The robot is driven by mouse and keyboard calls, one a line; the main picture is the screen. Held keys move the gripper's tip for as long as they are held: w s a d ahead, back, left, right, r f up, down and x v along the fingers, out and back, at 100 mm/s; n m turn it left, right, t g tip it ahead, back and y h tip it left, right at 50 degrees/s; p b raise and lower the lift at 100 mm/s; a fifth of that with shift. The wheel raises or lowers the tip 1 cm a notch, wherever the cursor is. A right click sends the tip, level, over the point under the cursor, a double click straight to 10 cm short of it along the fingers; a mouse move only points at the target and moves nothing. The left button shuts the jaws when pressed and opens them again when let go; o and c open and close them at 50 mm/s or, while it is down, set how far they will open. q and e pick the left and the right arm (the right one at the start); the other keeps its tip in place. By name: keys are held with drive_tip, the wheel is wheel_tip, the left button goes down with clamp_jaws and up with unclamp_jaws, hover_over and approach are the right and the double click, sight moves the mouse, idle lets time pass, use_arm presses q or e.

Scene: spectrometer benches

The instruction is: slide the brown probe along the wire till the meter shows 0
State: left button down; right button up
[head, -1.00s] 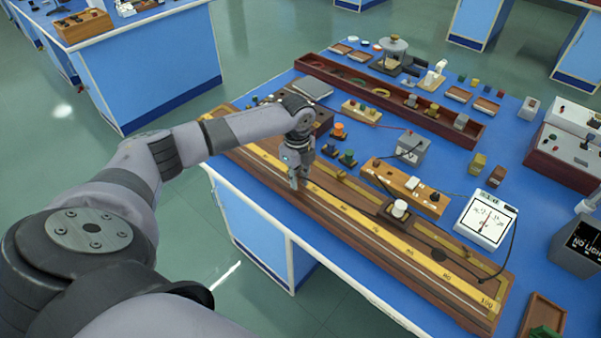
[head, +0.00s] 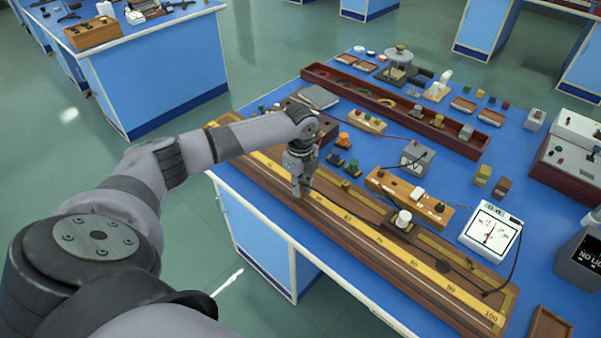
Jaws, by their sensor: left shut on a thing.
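The long wooden wire board (head: 462,318) with a yellow scale (head: 414,264) runs diagonally along the bench's front edge. The thin wire lies along the scale's near side. My left gripper (head: 298,192) points down over the board, left of its middle, and is shut on the brown probe, which the fingers almost wholly hide. I cannot tell whether its tip touches the wire. The white meter (head: 492,232) stands at the right; its needle looks nearly upright, near mid-dial, but the exact reading is too small to make out. My right gripper is not in view.
Behind the board stand a wooden block with terminals (head: 408,196), a grey box (head: 417,158) and a dark red trough (head: 400,110). A dark jockey block with a white knob (head: 403,218) is on the board, right of my gripper. A black cable hangs beside the meter.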

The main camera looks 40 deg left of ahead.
use_arm(q)
drive_tip(key=shift+s+d+f, duration=0.15)
drive_tip(key=shift+s+f, duration=0.1)
drive_tip(key=shift+f, duration=0.1)
idle(2.3)
idle(1.7)
drive_tip(key=c, duration=1.9)
unclamp_jaws()
drive_tip(key=o, duration=0.4)
drive_tip(key=shift+w+r, duration=0.15)
drive_tip(key=shift+w, duration=0.05)
drive_tip(key=shift+o, duration=0.2)
drive_tip(key=shift+r, duration=0.15)
